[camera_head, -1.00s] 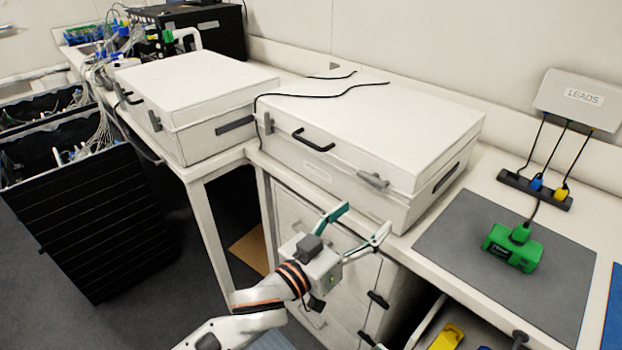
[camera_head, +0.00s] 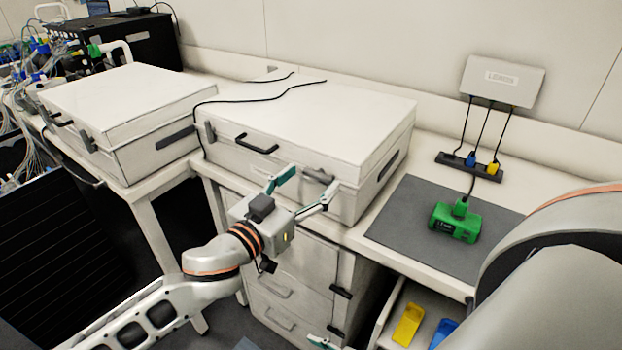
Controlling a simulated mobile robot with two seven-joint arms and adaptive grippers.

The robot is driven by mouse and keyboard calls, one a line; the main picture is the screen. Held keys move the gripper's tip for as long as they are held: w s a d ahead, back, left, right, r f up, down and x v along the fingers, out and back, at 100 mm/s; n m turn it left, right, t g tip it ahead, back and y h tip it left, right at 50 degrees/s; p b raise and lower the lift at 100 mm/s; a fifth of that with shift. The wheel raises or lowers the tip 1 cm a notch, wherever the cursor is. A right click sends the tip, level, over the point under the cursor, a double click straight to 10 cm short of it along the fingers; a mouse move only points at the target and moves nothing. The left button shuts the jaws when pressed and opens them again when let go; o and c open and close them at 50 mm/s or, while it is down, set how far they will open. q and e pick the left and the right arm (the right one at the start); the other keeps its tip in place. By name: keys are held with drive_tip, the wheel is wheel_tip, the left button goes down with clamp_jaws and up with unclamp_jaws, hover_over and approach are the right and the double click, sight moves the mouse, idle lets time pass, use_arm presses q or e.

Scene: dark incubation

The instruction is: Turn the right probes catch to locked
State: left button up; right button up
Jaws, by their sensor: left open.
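The white case (camera_head: 300,112) on the right of the bench is closed, with a black handle (camera_head: 257,144) on its front. Its right catch (camera_head: 318,175) is grey and lies nearly level along the front seam. Its left catch (camera_head: 209,131) stands upright. My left gripper (camera_head: 312,177) is open and empty, its two teal-and-white fingers in front of the right catch, one on either side of it in the picture. I cannot tell whether they touch it. The case's label is too small to read. A teal tip at the bottom edge may be my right gripper (camera_head: 322,342), mostly out of frame.
A second white case (camera_head: 130,95) stands left. A grey mat (camera_head: 400,222) with a green device (camera_head: 455,222) lies right, below a wall box (camera_head: 502,80) with cables. An open drawer with yellow (camera_head: 408,324) and blue items is below. My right arm covers the lower right.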

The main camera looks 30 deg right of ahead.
use_arm(q)
drive_tip(key=shift+x, duration=0.95)
drive_tip(key=shift+c, duration=0.3)
drive_tip(key=c, duration=1)
drive_tip(key=shift+c, duration=0.2)
